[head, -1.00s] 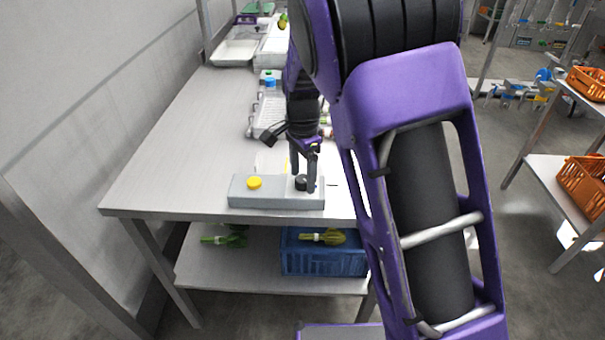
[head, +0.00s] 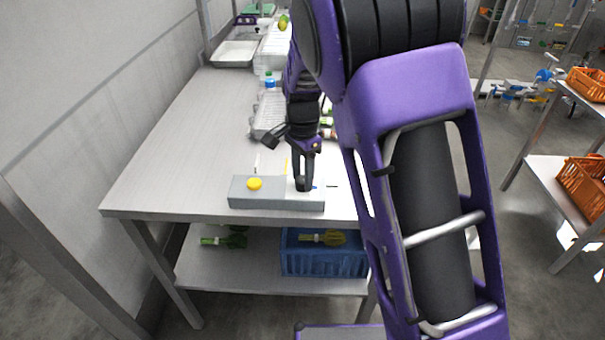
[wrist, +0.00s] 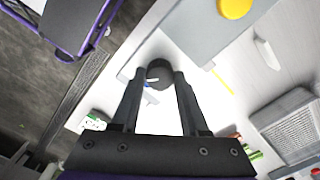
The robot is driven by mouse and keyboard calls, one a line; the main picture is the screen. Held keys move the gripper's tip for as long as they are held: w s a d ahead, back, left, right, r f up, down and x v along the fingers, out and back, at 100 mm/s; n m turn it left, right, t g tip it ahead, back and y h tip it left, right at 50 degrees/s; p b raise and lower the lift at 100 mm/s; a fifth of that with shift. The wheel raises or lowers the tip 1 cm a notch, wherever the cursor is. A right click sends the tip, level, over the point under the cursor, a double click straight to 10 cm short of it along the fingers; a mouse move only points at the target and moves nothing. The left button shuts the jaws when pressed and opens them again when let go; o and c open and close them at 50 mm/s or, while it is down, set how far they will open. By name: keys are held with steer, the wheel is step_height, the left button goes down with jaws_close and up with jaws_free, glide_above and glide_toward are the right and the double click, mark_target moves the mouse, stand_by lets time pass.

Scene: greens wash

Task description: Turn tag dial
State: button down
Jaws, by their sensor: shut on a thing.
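The tag dial is a round black knob (wrist: 158,72) with a small pale mark, on the right part of a grey box (head: 262,201) at the table's near edge. My gripper (head: 303,187) points down at that part of the box. In the wrist view my gripper (wrist: 159,82) has its two fingers on either side of the knob, shut on it. In the head view the fingers mostly hide the knob. A yellow button (head: 254,184) sits on the box's left part and also shows in the wrist view (wrist: 234,8).
A blue crate (head: 322,262) with a yellow-green vegetable and some loose greens (head: 225,239) are on the lower shelf. A wire rack (head: 268,115) and a blue-capped bottle (head: 269,80) stand farther back. The table's left side (head: 170,150) is clear.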

mark_target(303, 180)
steer(key=n, duration=0.3)
steer(key=shift+n+p, duration=0.4)
steer(key=n, duration=0.4)
steer(key=shift+n, duration=0.3)
steer(key=n+p, duration=0.1)
steer(key=n, duration=0.3)
steer(key=shift+n, duration=0.3)
steer(key=shift+n+p, duration=0.3)
steer(key=shift+n, duration=1.8)
steer(key=shift+c, duration=2.1)
jaws_free()
step_height(303, 180, up, 18)
steer(key=p, duration=0.1)
steer(key=shift+f+p, duration=0.25)
steer(key=shift+p, duration=0.05)
